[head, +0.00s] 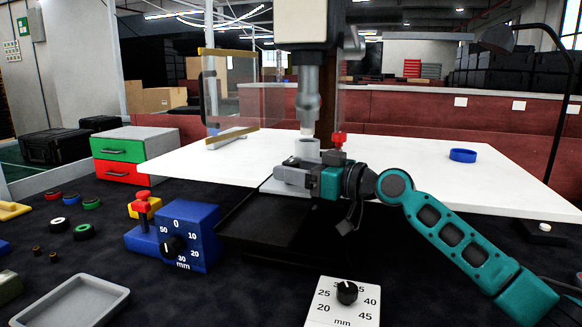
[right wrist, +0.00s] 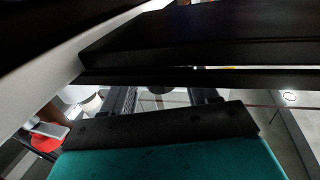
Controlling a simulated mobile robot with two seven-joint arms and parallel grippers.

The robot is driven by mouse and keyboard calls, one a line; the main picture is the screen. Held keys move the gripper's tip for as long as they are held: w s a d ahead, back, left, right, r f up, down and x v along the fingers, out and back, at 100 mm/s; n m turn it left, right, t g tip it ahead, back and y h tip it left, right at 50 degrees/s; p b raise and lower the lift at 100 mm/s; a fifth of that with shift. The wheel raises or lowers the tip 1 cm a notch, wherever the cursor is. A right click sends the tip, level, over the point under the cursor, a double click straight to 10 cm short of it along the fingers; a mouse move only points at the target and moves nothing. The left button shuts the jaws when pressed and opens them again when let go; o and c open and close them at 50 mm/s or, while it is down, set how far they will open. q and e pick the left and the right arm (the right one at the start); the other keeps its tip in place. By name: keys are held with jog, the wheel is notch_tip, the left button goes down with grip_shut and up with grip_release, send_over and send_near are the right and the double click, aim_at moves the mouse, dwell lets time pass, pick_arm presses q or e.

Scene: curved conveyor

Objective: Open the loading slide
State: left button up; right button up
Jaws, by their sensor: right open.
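The machine column (head: 308,90) stands at the back centre, with its tool pointing down over a small grey cup (head: 307,149). A flat black tray-like part (head: 262,222), which looks like the loading slide, lies below and in front of it. I cannot tell how far it is out. My right gripper (head: 284,178) is open in front of the cup, above the black part's back edge. Whether it touches anything is unclear. A red knob (head: 339,140) stands just behind it. The right wrist view shows a dark flat slab (right wrist: 200,40) close ahead. My left gripper is out of view.
A clear guard panel with yellow bars (head: 228,53) stands left of the column. A blue dial box (head: 188,235) and a white dial plate (head: 342,302) stand in front. A blue ring (head: 463,155) lies on the white tabletop (head: 420,160). A grey tray (head: 72,303) is front left.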

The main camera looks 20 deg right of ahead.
jog(key=shift+w+a, duration=0.4)
jog(key=shift+w, duration=0.05)
grip_shut()
dwell(0.3)
